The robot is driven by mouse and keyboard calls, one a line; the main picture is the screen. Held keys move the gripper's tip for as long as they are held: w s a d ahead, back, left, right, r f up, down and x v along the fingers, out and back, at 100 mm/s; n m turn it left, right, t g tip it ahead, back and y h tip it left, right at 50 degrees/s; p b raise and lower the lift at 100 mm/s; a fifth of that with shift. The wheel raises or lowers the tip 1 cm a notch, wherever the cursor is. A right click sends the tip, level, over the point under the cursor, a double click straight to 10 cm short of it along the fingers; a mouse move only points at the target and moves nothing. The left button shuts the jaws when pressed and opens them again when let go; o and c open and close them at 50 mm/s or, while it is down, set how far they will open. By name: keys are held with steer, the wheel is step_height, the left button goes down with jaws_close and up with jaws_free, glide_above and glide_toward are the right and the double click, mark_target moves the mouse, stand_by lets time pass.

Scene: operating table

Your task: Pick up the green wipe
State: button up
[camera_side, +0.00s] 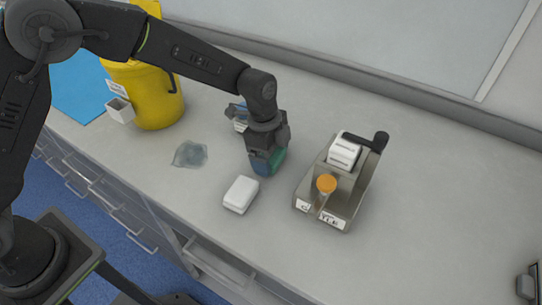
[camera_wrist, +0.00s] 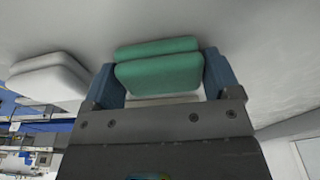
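The green wipe (camera_wrist: 160,65) is a folded, two-layered pad between the two blue fingers of my gripper (camera_wrist: 165,80) in the wrist view. The fingers stand apart at its left and right edges. I cannot tell if they press on it. In the side view my gripper (camera_side: 266,164) points down close to the grey counter. A little of the green wipe (camera_side: 280,158) shows beside its fingers, the rest being hidden. I cannot tell if the wipe touches the counter. A pale thing (camera_wrist: 163,100) shows below the green wipe in the wrist view.
A white pad (camera_side: 241,194) lies just in front of my gripper. A crumpled translucent item (camera_side: 190,154) and a yellow bin (camera_side: 153,95) are left. The counter's right side is mostly clear.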

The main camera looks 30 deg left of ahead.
steer(key=c, duration=0.4)
steer(key=shift+c, duration=0.2)
steer(key=shift+r, duration=0.45)
step_height(320, 180, up, 4)
steer(key=shift+a+f, duration=0.15)
steer(key=a+r, duration=0.6)
steer(key=a, duration=0.5)
steer(key=shift+s+a+r, duration=0.2)
steer(key=shift+s, duration=0.05)
